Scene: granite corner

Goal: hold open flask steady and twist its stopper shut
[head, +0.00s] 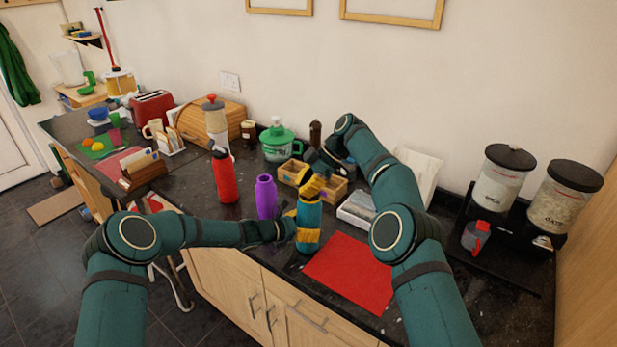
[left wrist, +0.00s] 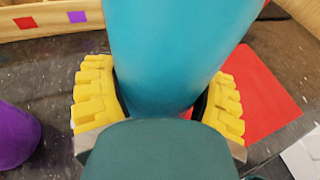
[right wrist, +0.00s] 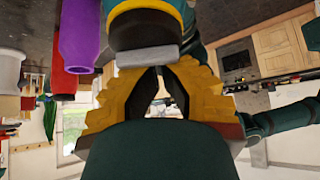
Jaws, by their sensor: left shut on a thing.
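A teal flask (head: 309,209) stands upright near the front edge of the dark counter; its body fills the upper middle of the left wrist view (left wrist: 180,50). My left gripper (head: 308,237) is shut around the flask's body, one yellow finger on each side. My right gripper (head: 314,184) is just above the flask's top, coming from the back right. In the right wrist view its fingers (right wrist: 160,72) converge close to a grey piece (right wrist: 150,56) at the flask's top, probably the stopper.
A purple bottle (head: 266,197) stands close left of the flask, with a red bottle (head: 224,177) beyond. A red mat (head: 350,273) lies right of the flask. A wooden compartment box (head: 292,173) is behind. Dispensers (head: 563,197) stand far right.

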